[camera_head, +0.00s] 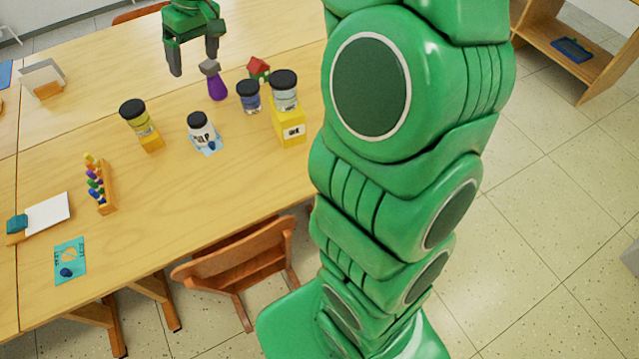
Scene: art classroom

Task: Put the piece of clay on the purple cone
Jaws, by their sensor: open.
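The purple cone (217,88) stands on the wooden table, towards the back. A small grey piece, which looks like the clay (209,66), sits on top of the cone and is slightly tilted. My gripper (193,62) is open, with its two dark fingers pointing down, and it holds nothing. It is above the table beside the cone, to its upper left in the picture. Its right fingertip shows just above the grey piece; I cannot tell whether they touch.
Right of the cone are a blue jar (248,98), a small red-roofed house (258,67) and a jar on a yellow box (289,128). A white jar (201,132) and a yellow jar (138,117) stand in front. A wooden rack (106,189) is further left. A chair (240,265) is at the front edge.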

